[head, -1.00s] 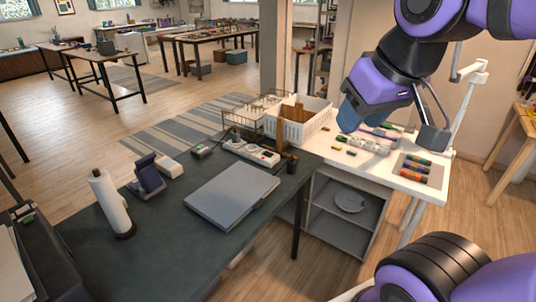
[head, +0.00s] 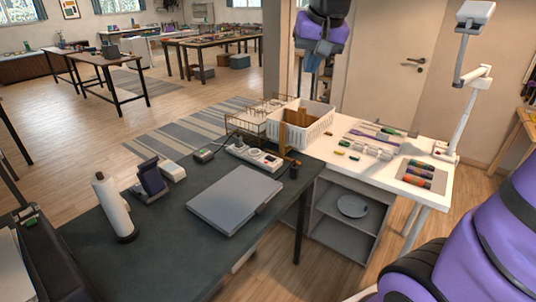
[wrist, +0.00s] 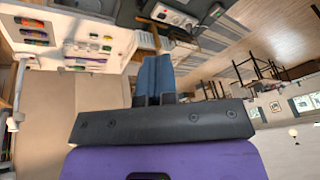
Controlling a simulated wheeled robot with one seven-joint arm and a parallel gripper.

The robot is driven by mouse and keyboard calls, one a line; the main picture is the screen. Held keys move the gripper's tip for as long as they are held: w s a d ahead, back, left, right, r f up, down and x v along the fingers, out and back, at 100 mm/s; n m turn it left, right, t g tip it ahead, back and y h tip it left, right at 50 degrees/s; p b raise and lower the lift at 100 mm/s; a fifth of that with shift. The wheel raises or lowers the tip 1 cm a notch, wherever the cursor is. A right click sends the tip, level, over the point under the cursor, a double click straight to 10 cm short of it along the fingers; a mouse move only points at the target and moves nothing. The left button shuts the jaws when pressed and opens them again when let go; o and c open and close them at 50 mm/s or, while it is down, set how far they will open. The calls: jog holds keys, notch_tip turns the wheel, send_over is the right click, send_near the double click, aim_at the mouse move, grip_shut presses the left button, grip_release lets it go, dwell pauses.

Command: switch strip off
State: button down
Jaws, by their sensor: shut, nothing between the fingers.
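The white power strip (head: 253,156) lies at the far edge of the dark table, with dark sockets and a reddish spot near its right end. It also shows near the top of the wrist view (wrist: 172,16). Whether its switch is on or off is too small to tell. My gripper (head: 312,66) is raised high at the top of the head view, above and beyond the strip and clear of it. Its blue fingers (wrist: 155,72) are together and empty in the wrist view.
A closed grey laptop (head: 235,199) lies in front of the strip. A white basket (head: 303,128) and a wire rack stand just behind it. A small dark cup (head: 294,170) is at its right. A white roll (head: 112,208) stands upright at the left.

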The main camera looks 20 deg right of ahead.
jog(key=w+d+f+m, duration=0.1)
jog(key=w+f, duration=0.1)
jog(key=w, duration=0.5)
jog(key=w+d+f+m, duration=0.2)
jog(key=w, duration=0.6)
jog(key=m+g+h, duration=0.2)
jog(key=m+h, duration=0.1)
jog(key=m, duration=0.2)
send_over(269, 156)
jog(key=s+a, duration=0.3)
notch_tip(269, 156, down, 34)
jog(key=shift+r, duration=0.2)
jog(key=shift+d, duration=0.1)
jog(key=x, duration=0.8)
jog(key=a+x, duration=0.1)
jog(key=x, duration=0.3)
jog(key=shift+s+f, duration=0.25)
jog(key=shift+f, duration=0.05)
jog(key=shift+w+f, duration=0.1)
jog(key=shift+f, duration=0.75)
